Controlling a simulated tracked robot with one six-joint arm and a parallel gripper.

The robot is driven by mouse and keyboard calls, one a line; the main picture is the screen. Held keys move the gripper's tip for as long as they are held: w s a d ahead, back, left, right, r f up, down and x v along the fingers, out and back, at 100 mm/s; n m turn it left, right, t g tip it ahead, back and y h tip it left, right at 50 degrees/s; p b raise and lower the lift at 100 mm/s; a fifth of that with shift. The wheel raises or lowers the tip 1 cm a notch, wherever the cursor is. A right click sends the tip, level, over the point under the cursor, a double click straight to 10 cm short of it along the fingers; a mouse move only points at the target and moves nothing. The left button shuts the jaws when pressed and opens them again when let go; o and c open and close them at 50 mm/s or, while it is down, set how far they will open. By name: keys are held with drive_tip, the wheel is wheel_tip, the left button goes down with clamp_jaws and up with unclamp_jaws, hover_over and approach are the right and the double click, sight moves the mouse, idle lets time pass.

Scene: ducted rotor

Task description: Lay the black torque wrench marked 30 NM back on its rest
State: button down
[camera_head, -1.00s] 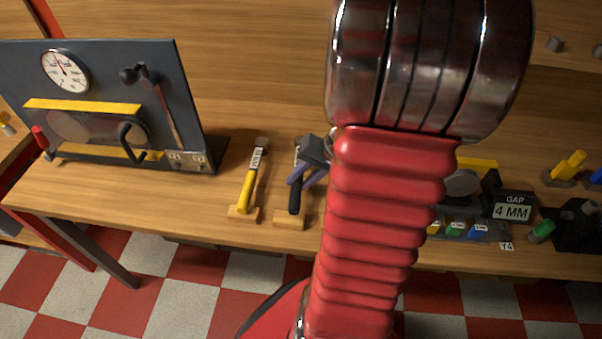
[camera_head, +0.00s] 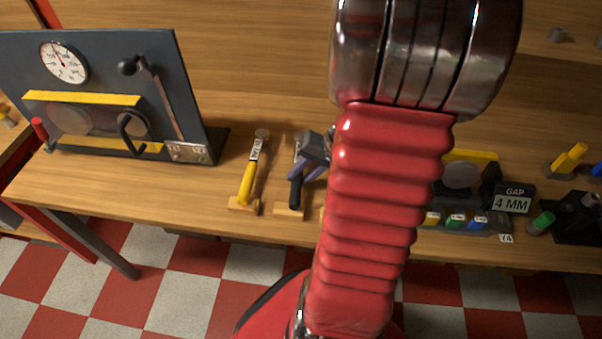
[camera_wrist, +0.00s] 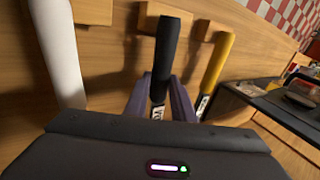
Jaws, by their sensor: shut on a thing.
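The black torque wrench (camera_head: 295,192) is at the middle of the bench, its handle end at a wooden rest block (camera_head: 290,212). My gripper (camera_head: 302,172) has purple fingers closed around it, partly hidden behind my red arm. In the wrist view the black handle (camera_wrist: 166,50) stands out between the two purple fingers (camera_wrist: 160,97), its end near a wooden block. A label shows below the handle, but I cannot read it. I cannot tell whether the wrench touches its rest.
A yellow-handled wrench (camera_head: 247,185) lies on its rest close left; a white handle (camera_wrist: 58,45) shows in the wrist view. A dark gauge panel (camera_head: 185,80) stands left. A "GAP 4 MM" display (camera_head: 512,198) and coloured pieces stand right.

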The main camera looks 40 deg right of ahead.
drive_tip(key=c, duration=1.4)
unclamp_jaws()
drive_tip(key=v, duration=1.3)
drive_tip(key=shift+s+r, duration=0.2)
drive_tip(key=shift+r, duration=0.05)
